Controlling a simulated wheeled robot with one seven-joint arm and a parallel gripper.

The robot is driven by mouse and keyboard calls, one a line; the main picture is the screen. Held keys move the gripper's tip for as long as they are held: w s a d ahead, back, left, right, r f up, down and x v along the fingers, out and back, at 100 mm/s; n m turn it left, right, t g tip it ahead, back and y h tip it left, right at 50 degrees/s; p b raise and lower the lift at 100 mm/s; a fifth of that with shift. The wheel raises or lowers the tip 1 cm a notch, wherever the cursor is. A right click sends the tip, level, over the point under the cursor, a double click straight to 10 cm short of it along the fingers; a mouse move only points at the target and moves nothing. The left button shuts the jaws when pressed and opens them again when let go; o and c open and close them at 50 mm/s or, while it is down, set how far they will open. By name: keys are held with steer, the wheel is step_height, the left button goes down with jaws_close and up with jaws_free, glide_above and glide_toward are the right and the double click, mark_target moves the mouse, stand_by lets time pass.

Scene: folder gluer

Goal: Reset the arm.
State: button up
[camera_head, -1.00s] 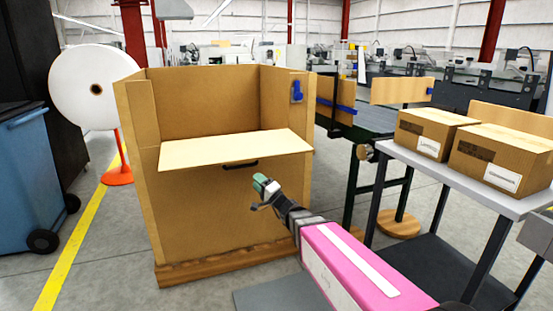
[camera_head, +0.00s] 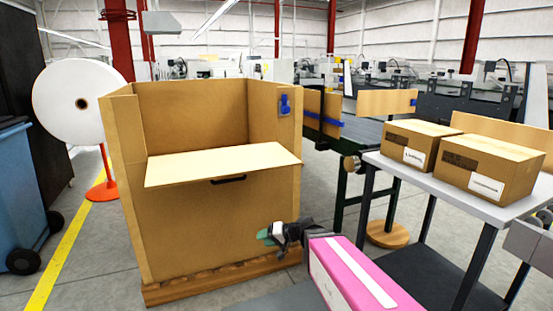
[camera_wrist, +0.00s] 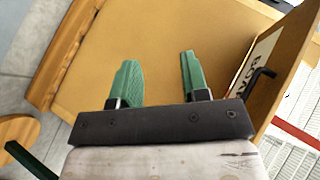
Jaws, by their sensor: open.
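My gripper (camera_head: 266,235) is low in front of the right part of the large cardboard bin's front wall in the head view. In the wrist view its two green fingers (camera_wrist: 157,80) are apart with nothing between them. The cardboard bin (camera_head: 190,240) stands on a wooden pallet, with its front flap (camera_head: 220,166) folded outward and a black handle below it. The bin's wall fills much of the wrist view (camera_wrist: 150,40), beyond the fingertips. My pink-and-white arm reaches in from the lower right.
A grey table (camera_head: 450,192) with two closed boxes (camera_head: 490,168) stands at the right. A conveyor (camera_head: 350,133) runs behind it. A white roll (camera_head: 82,102) on an orange stand and a blue wheeled bin (camera_head: 20,200) are at the left. Grey floor shows between them.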

steer(key=s+d+f+g+h, duration=0.1)
steer(key=s+d+f+h, duration=0.1)
steer(key=d, duration=0.5)
steer(key=s+d+f+m+g+h, duration=0.1)
steer(key=s+d+f+h, duration=0.2)
steer(key=d+h, duration=0.3)
steer(key=s+d+f+g+h, duration=0.1)
steer(key=s+d+f+h, duration=0.2)
steer(key=d, duration=0.7)
steer(key=shift+s+f+h, duration=0.15)
steer(key=shift+f+h, duration=0.35)
steer(key=shift+h, duration=0.1)
